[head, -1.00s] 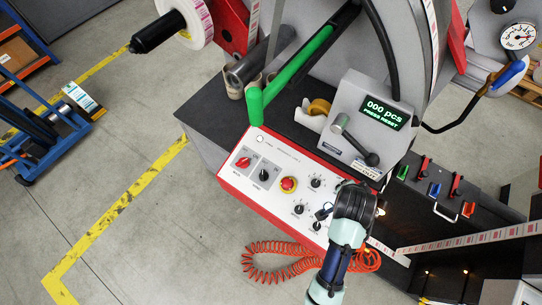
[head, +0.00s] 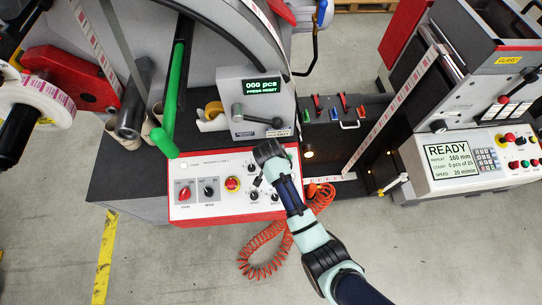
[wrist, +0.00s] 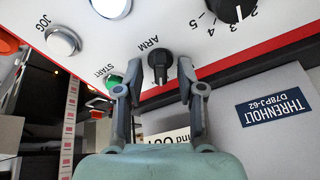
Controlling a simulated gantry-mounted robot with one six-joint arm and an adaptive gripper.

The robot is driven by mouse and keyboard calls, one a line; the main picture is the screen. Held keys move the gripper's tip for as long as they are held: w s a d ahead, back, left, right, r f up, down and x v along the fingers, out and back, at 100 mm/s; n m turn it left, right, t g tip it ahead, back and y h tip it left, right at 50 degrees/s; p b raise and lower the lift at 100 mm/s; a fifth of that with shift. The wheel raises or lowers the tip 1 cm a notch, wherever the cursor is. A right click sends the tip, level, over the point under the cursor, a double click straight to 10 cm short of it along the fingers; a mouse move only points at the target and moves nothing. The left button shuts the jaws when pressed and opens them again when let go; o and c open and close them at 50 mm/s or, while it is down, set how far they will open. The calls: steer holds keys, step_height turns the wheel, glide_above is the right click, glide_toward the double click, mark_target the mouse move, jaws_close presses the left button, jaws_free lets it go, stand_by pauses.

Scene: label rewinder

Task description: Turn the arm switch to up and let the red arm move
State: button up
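The arm switch (wrist: 159,62) is a black knob on the white panel under the label ARM, seen upside down in the wrist view. My gripper (wrist: 159,72) is open, with one finger on each side of the knob and a visible gap on both sides. In the head view my gripper (head: 256,180) is small and partly hidden by my wrist, over the right part of the red-edged control panel (head: 218,168). A red part (head: 72,78) stands behind the label roll at the left; I cannot tell if it is the red arm.
A green START button (wrist: 115,82) sits close to my left finger. A white JOG button (wrist: 62,42) and a numbered dial (wrist: 230,8) are nearby. A red emergency button (head: 232,184) is on the panel. An orange coiled hose (head: 262,255) hangs below it.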

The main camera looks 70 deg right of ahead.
jaws_close()
